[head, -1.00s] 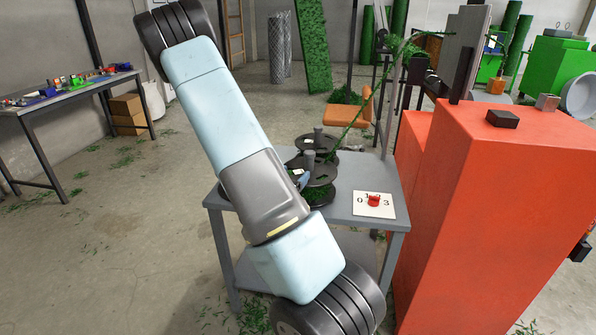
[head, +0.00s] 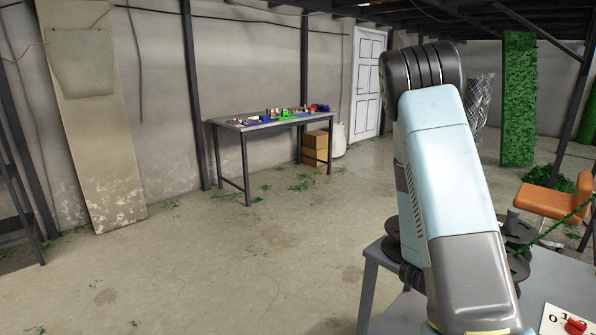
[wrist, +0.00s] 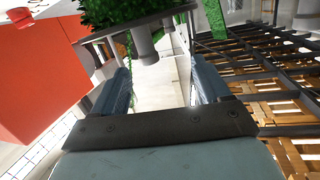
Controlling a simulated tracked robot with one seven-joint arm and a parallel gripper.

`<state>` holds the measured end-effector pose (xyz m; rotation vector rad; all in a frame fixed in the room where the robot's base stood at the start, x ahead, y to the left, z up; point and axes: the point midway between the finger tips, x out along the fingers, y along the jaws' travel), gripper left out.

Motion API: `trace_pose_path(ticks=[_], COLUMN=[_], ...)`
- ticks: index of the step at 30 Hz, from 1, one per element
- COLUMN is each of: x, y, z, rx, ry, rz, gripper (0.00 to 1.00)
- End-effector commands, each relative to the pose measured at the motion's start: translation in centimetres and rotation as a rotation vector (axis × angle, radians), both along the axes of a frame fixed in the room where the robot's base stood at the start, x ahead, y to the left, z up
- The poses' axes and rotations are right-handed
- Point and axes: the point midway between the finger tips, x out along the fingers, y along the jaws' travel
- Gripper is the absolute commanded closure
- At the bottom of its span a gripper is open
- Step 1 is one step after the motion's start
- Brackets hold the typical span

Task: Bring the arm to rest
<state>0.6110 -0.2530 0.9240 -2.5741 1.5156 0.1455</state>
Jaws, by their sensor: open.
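My arm (head: 450,190) stands bent upright at the right of the head view, in front of a small grey table (head: 372,280). Its lower end runs out of the picture, so my gripper is hidden there. In the wrist view my gripper (wrist: 160,82) is open. Its two blue-grey fingers stand wide apart with nothing between them. Dark round reels (head: 512,235) sit on the table, partly behind my arm. A red knob (head: 575,326) on a white numbered plate (head: 558,315) shows at the bottom right corner.
A workbench (head: 262,120) with small coloured items stands by the back wall, beside cardboard boxes (head: 314,148). An orange seat (head: 550,200) is behind the table. In the wrist view an orange-red block (wrist: 40,75) is close at left. The floor at left is open.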

Motion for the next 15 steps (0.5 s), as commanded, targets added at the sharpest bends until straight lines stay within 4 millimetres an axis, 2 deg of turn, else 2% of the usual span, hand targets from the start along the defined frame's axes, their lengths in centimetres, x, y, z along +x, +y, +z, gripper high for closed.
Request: trace_pose_path(ticks=[6, 15], x=[2.4, 4.2], y=[3.2, 8.9], z=[1.6, 5.1], rx=[0.221, 0.453], ry=[0.008, 0.068], rz=[0.111, 0.311], gripper=[0.24, 0.24])
